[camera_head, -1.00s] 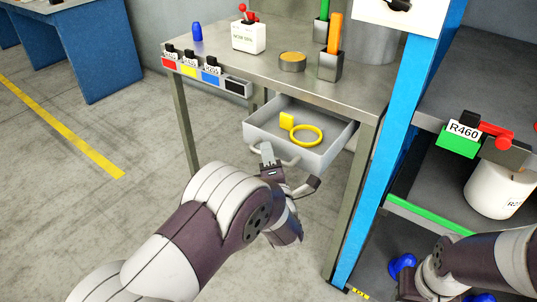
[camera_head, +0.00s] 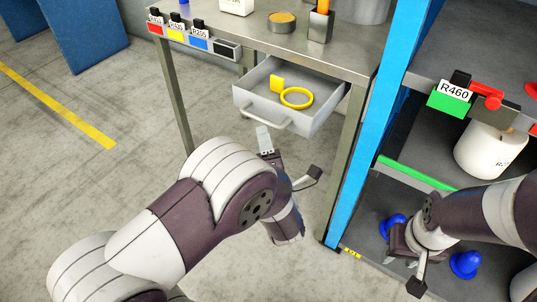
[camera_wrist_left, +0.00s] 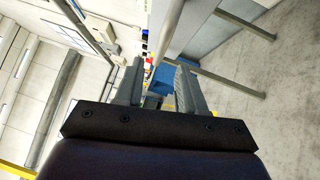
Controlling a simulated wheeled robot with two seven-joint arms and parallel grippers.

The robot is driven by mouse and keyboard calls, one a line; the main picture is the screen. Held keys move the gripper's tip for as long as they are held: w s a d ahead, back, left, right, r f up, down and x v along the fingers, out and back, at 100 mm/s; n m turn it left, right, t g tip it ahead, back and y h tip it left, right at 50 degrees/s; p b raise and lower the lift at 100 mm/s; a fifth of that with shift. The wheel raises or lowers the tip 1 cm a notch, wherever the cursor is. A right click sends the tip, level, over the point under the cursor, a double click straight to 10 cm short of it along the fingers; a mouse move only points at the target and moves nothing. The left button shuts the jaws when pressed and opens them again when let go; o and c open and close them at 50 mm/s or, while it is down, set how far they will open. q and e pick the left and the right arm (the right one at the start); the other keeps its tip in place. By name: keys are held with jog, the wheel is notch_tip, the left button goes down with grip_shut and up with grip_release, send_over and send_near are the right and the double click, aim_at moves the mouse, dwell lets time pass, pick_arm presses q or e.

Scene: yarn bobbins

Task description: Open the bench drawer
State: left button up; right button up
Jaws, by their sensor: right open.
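The bench drawer (camera_head: 308,123) is pulled out from under the grey metal bench (camera_head: 345,55). Its inside shows a yellow ring (camera_head: 297,105) and a small yellow tab. The drawer handle (camera_head: 264,123) is a grey bar on the front face. My left gripper (camera_head: 290,156) is open just in front of and below the handle, and looks apart from it. In the left wrist view, the spread fingers (camera_wrist_left: 158,84) hold nothing, and a pale bar extends beyond them. My right gripper (camera_head: 407,255) is open at the lower right by the shelf.
A blue post (camera_head: 378,135) and shelves stand right of the bench. The shelves hold a white pot (camera_head: 488,150), a green R460 label holder (camera_head: 450,104) and blue pieces (camera_head: 465,264). Floor to the left is clear.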

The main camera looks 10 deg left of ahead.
pick_arm(q)
jog(key=v, duration=0.5)
jog(key=shift+s+d, duration=0.1)
jog(key=shift+s, duration=0.05)
